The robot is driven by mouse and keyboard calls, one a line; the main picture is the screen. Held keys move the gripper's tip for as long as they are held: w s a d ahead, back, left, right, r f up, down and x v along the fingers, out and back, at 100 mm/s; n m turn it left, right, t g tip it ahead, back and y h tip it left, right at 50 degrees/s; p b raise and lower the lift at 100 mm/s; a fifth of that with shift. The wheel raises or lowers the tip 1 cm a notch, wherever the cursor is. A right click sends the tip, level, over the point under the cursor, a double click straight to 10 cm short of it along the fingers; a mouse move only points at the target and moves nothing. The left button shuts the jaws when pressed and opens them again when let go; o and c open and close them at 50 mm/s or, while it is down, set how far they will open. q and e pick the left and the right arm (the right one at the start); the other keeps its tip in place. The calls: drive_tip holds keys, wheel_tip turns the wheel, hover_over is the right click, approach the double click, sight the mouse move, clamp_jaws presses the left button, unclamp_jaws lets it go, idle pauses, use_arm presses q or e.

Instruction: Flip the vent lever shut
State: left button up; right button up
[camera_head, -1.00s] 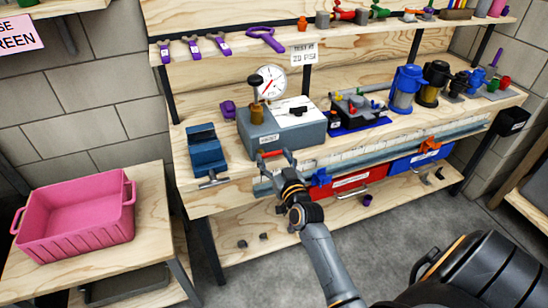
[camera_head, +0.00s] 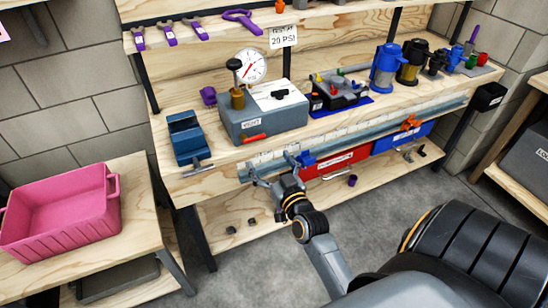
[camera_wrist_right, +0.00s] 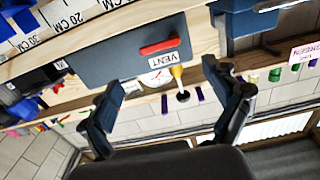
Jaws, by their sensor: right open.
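The vent lever (camera_head: 253,137) is a short red bar on the front face of a grey box (camera_head: 285,120), just below its VENT label (camera_head: 251,124). It lies about level, along the box's lower front edge. In the right wrist view the red lever (camera_wrist_right: 163,46) shows between and beyond my fingers, beside the label (camera_wrist_right: 165,60). My right gripper (camera_head: 270,167) is open and empty, in front of the bench edge and below the lever, apart from it. Its spread fingers also show in the wrist view (camera_wrist_right: 163,78). My left gripper is out of view.
A gauge (camera_head: 250,66) stands on top of the box. A blue vise (camera_head: 186,136) is to its left, a blue-based device (camera_head: 340,104) to its right. A ruler strip (camera_head: 345,130) runs along the bench front, above red (camera_head: 335,164) and blue bins. A pink crate (camera_head: 62,220) sits at left.

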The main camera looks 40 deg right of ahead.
drive_tip(key=shift+v, duration=1.7)
